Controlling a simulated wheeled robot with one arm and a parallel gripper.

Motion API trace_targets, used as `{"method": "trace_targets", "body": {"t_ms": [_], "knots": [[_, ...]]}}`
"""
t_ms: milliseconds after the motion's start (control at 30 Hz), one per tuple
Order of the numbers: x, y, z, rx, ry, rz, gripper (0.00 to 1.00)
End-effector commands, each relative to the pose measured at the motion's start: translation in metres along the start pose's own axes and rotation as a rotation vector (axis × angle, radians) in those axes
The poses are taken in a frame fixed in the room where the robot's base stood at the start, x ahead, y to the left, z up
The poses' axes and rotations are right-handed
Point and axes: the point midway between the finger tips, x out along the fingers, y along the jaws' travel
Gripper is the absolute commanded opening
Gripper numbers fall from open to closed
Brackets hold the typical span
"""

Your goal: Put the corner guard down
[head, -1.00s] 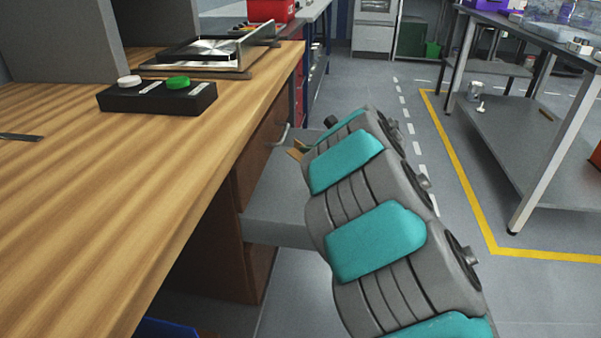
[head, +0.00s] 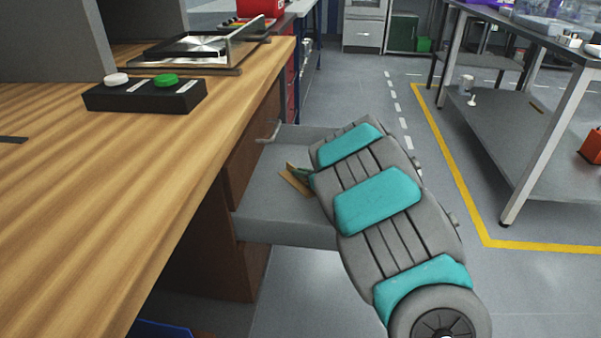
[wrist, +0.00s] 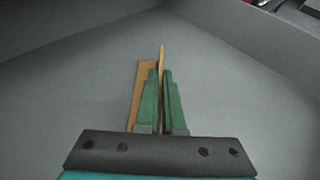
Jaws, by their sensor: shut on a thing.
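The corner guard (wrist: 142,84) is a tan, L-shaped piece; one of its flanges stands between the green fingers of my gripper (wrist: 160,88) in the wrist view. The fingers are shut on that flange. In the head view the corner guard (head: 294,182) shows as a small tan piece inside the open grey drawer (head: 262,195), beside the end of my arm. My arm hides most of my gripper there. The guard is low over the drawer floor; I cannot tell whether it touches it.
The drawer sticks out from under the wooden bench (head: 150,180), and its walls surround my gripper. A black button box (head: 145,95) with a green and a white button sits on the bench. A grey metal table (head: 540,140) stands at the right, with open floor between.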

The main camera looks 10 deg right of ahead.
Motion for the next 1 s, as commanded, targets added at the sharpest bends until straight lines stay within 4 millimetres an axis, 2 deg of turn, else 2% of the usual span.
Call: {"method": "trace_targets", "body": {"t_ms": [267,300,533,867,1000], "knots": [[0.001,0.000,-0.003,-0.001,-0.001,0.000,0.00],[0.000,0.000,-0.001,-0.001,-0.001,0.000,0.09],[0.000,0.000,-0.001,0.000,0.000,0.000,0.34],[-0.001,0.000,0.002,0.001,0.000,0.000,0.35],[-0.011,0.000,0.001,-0.004,-0.001,-0.001,0.35]]}}
